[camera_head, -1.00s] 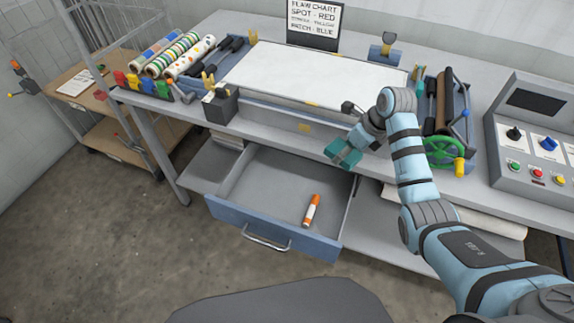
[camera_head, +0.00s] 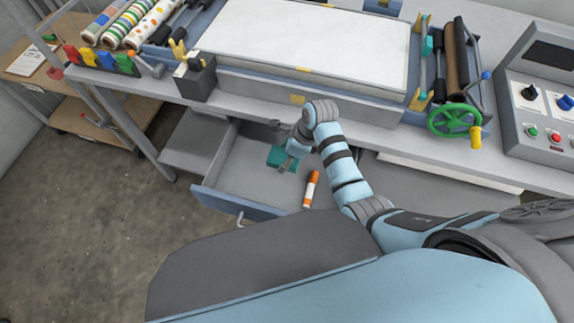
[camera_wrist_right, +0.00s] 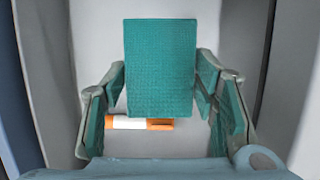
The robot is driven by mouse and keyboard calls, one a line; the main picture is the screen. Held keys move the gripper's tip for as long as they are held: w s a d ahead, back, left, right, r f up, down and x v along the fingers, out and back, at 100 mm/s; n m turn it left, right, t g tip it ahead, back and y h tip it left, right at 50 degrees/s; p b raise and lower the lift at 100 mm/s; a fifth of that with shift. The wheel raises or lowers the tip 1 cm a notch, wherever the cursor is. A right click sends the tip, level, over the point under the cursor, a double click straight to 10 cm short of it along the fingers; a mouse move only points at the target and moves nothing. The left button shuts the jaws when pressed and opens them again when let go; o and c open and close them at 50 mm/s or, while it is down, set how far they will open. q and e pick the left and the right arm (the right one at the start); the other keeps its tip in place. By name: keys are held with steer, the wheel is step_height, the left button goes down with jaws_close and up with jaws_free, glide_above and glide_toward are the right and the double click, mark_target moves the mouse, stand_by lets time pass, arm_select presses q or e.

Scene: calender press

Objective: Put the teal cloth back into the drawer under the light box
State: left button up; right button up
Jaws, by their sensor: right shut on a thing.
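The open drawer (camera_head: 248,170) is pulled out under the light box (camera_head: 310,45). My right gripper (camera_head: 289,150) is above the drawer's inside. It is shut on the teal cloth (camera_head: 278,158), a small flat rectangle. In the right wrist view the cloth (camera_wrist_right: 160,65) sits between the two fingers with the grey drawer floor below it. Whether the cloth touches the floor I cannot tell. My left gripper is not in view.
An orange and white marker (camera_head: 311,189) lies in the drawer, just right of the cloth; the wrist view shows it (camera_wrist_right: 140,123) partly behind the cloth. A black holder (camera_head: 195,78) stands on the table edge. A green handwheel (camera_head: 454,120) is at right.

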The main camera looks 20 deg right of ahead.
step_height(320, 180, down, 5)
steer(key=shift+w+r+b, duration=0.1)
steer(key=shift+w+b, duration=0.05)
steer(key=shift+b, duration=0.6)
steer(key=shift+r, duration=0.15)
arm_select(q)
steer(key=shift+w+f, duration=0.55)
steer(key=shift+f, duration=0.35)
arm_select(e)
steer(key=shift+f, duration=0.6)
steer(key=o, duration=1.5)
steer(key=shift+o, duration=0.2)
